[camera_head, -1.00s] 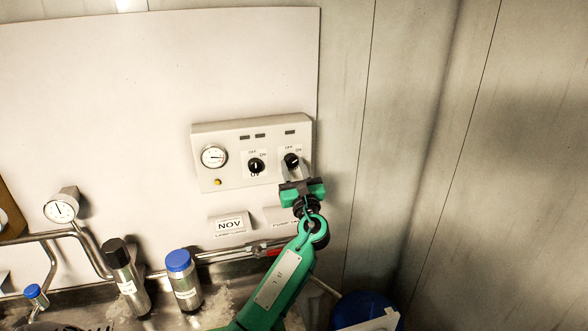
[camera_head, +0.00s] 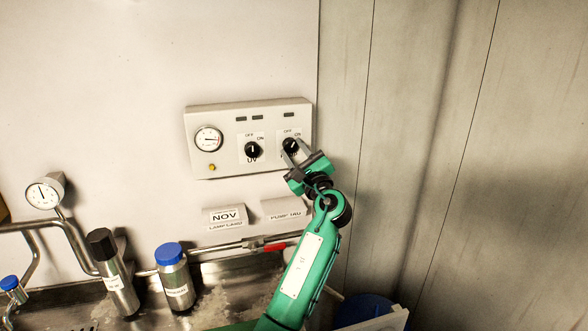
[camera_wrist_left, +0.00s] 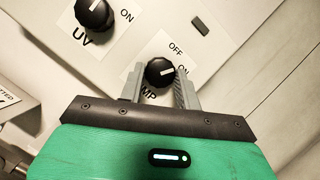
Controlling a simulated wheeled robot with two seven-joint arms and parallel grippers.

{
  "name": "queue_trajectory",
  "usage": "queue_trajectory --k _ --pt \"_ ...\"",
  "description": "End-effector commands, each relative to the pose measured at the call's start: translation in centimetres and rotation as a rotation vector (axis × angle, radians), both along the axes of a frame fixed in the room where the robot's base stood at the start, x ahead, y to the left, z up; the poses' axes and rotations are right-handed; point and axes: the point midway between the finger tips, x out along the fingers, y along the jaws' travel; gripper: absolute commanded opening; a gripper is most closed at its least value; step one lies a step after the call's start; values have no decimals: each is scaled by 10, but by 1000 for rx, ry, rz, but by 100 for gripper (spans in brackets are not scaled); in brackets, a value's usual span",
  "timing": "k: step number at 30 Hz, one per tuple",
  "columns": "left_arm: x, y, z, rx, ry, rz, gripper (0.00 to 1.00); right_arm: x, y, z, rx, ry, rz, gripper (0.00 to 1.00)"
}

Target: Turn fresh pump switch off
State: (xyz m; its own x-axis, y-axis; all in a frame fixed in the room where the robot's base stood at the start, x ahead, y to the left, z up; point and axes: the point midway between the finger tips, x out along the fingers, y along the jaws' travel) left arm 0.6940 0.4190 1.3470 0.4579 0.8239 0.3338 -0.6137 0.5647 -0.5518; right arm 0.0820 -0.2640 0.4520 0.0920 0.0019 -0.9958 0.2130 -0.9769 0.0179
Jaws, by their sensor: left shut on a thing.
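The fresh pump switch is a round black knob (camera_head: 290,146) with a white mark, on the right of the pale control panel (camera_head: 225,170). In the left wrist view the knob (camera_wrist_left: 159,73) sits between the two grey fingers, over a label with OFF, ON and a partly hidden "MP". Its white mark points right, toward ON. My left gripper (camera_head: 294,150), green and black, reaches up from below and is shut on this knob, tilted relative to the panel. The fingers hide part of the label. My right gripper is not in view.
The UV knob (camera_head: 252,150) is just left on the same panel, close to the gripper. A gauge (camera_head: 208,139) is further left. The wall to the right is clear.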

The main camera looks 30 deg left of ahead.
Motion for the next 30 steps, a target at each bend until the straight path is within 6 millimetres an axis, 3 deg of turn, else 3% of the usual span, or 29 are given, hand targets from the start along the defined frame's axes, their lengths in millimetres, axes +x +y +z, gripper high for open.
queue_trajectory --k 1,3,12,30 --pt "1 -1 -7 -31 -35 0 11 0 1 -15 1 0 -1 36" --pt "1 -1 -6 -74 -84 0 11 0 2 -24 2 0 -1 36" --pt "2 -2 -3 -228 -263 0 11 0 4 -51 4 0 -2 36" --pt "3 -2 2 -346 -402 1 11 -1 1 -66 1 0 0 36"
